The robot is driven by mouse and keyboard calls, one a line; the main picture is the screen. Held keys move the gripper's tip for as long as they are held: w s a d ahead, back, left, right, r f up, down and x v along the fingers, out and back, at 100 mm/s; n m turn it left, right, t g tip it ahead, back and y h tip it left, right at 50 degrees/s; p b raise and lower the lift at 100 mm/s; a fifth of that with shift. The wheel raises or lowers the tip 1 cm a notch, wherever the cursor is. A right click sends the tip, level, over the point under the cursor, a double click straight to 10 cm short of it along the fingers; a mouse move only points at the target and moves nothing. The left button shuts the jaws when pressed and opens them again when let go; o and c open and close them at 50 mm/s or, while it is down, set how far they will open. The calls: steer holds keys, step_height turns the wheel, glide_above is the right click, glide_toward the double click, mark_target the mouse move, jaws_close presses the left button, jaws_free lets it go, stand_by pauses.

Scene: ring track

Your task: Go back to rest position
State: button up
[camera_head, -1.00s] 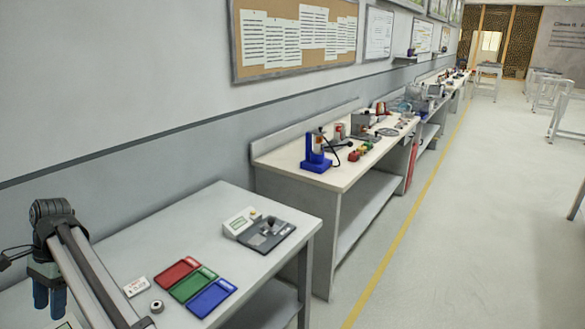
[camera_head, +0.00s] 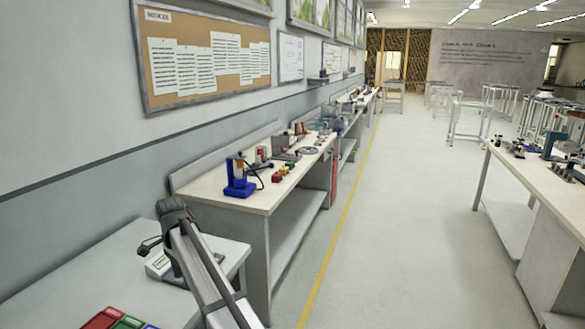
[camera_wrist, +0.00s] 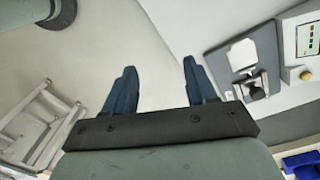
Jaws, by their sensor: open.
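My gripper (camera_wrist: 160,78) is open in the wrist view, with its two dark blue fingers well apart. Nothing is between them; pale floor shows beyond. In the head view my arm reaches up from the bottom edge, and the gripper is mostly hidden behind its links near the device on the near table (camera_head: 75,265). In the wrist view that device (camera_wrist: 250,65), with a grey plate and a small screen, lies to the right of the fingers and apart from them.
A red tray (camera_head: 104,318) and a green tray (camera_head: 128,322) show at the bottom edge, with a sliver of blue beside them. A blue tray corner (camera_wrist: 303,164) shows in the wrist view. A longer bench (camera_head: 262,197) stands beyond the near table. The aisle floor (camera_head: 395,220) is clear.

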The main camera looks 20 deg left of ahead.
steer(key=w+d+f+g+h, duration=0.1)
steer(key=w+d+f, duration=0.4)
steer(key=d+f, duration=0.85)
steer(key=w+d+f, duration=0.4)
steer(key=d+f, duration=0.9)
steer(key=d, duration=0.2)
steer(key=s+d+f+n+g, duration=0.1)
steer(key=s+d+f+n, duration=0.15)
steer(key=d+f, duration=0.9)
steer(key=s+d+f+g, duration=0.1)
steer(key=s+d+f, duration=0.5)
steer(key=d, duration=0.4)
steer(key=s+d+f+g, duration=0.2)
steer(key=s+d+f, duration=0.3)
steer(key=s+d, duration=0.45)
steer(key=s+d+f+n, duration=0.1)
steer(key=s+d, duration=0.4)
steer(key=s, duration=0.5)
steer(key=s+d+f+n+g+y, duration=0.1)
steer(key=s+d+f, duration=0.1)
steer(key=s+d, duration=0.4)
steer(key=s, duration=0.3)
steer(key=shift+s+f+g, duration=0.3)
steer(key=shift+s+f, duration=0.05)
steer(key=shift+f, duration=0.05)
